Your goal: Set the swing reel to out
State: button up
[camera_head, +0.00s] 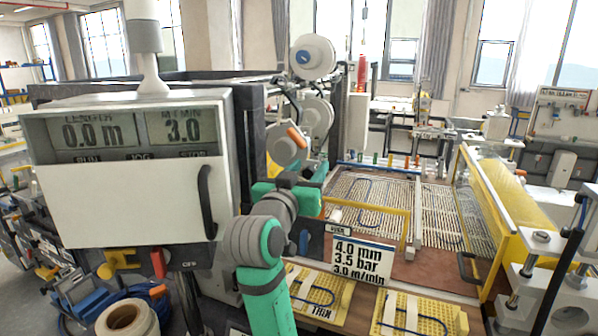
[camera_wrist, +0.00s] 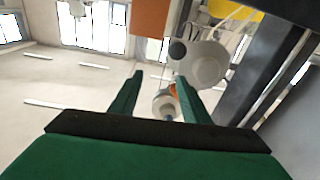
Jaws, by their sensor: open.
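Several white reels are stacked on the machine in the middle of the head view. The top reel (camera_head: 313,56) sits on a dark frame, and a lower one (camera_head: 316,116) is below it. Lowest is a white reel (camera_head: 281,151) with an orange grip (camera_head: 297,137), probably the swing reel; I cannot tell its position setting. My gripper (camera_wrist: 158,94) is open and empty in the wrist view. A small white round part (camera_wrist: 165,103) with a bit of orange shows beyond and between the fingers, apart from them. A larger white reel (camera_wrist: 205,64) shows behind the right finger.
A white control box (camera_head: 125,200) with a display and black handle stands close on the left. A wire-mesh bed (camera_head: 375,205) and a yellow roller (camera_head: 512,200) are on the right. A parameter sign (camera_head: 361,262) and yellow trays (camera_head: 318,290) are in front.

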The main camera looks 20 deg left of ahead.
aim_at(307, 174)
jog(key=f, duration=0.1)
jog(key=a+f+n, duration=0.1)
jog(key=a+f+g, duration=0.1)
jog(key=shift+w+f+n, duration=0.2)
jog(key=shift+w+n, duration=0.1)
jog(key=shift+w+a+f, duration=0.15)
jog(key=shift+f, duration=0.05)
jog(key=w, duration=0.7)
jog(key=shift+w, duration=0.15)
grip_shut()
